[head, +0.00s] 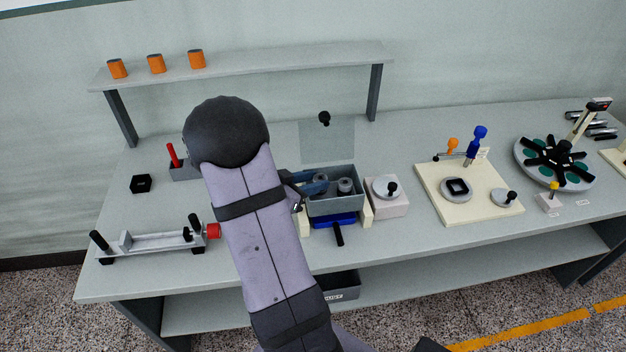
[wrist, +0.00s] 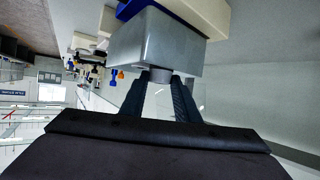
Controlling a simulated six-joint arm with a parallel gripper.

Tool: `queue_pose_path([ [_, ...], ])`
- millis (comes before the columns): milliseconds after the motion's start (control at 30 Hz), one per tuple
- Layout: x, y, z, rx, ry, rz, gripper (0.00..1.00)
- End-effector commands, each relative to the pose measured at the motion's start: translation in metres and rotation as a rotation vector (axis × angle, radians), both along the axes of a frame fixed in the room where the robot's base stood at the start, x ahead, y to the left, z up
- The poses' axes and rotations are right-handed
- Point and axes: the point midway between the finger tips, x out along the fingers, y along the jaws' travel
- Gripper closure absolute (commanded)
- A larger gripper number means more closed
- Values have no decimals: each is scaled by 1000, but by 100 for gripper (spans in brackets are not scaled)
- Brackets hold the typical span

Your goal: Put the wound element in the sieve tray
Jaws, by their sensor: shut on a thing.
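A grey open tray (head: 336,207) stands near the middle of the bench; I take it for the sieve tray, though no sieve holes show. Grey cylindrical elements show at its mouth, one of them (head: 345,186) at the right. My gripper (head: 322,184) reaches in from the left at the tray, its dark fingers partly hidden by my arm. In the wrist view my gripper (wrist: 160,92) is shut on a small grey cylinder (wrist: 159,75), the wound element by its looks. The grey tray wall (wrist: 155,42) is right beyond it. Whether the element touches the tray is unclear.
A blue block with a black handle (head: 337,222) sits in front of the tray. A pale box with a round lid (head: 386,198) is close at its right. A cream fixture board (head: 468,200) lies farther right. My arm hides the bench left of the tray.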

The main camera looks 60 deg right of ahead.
Motion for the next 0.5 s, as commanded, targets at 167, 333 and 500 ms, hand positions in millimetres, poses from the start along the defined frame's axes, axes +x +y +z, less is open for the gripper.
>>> queue_pose_path([
  [167, 0, 0, -5, -1, 0, 0, 94],
  [333, 0, 0, -7, -1, -2, -1, 94],
  [500, 0, 0, -7, 0, -1, 0, 53],
])
